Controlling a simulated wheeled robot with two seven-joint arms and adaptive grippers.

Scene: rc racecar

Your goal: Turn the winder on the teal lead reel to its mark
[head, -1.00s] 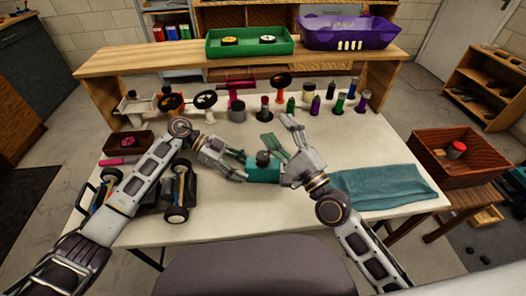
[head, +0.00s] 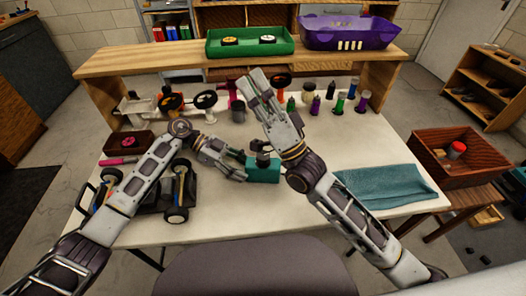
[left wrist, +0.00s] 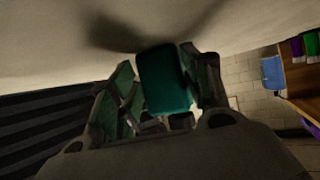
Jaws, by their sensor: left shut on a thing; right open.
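The teal lead reel (head: 263,174) sits on the white table at its middle, a boxy teal body with a dark round winder (head: 263,159) on top. My left gripper (head: 245,167) is shut on the reel's left side. The teal body also shows between its fingers in the left wrist view (left wrist: 165,82). My right gripper (head: 258,88) is open and empty, raised above the back of the table, beyond the reel and clear of it. Any mark on the reel is too small to make out.
An RC car chassis (head: 167,200) lies at the left under my left arm. A teal cloth (head: 383,184) lies at the right. Several bottles (head: 340,103) and wheel stands (head: 205,100) line the table's back. A brown box (head: 129,145) stands at the left. The front middle is clear.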

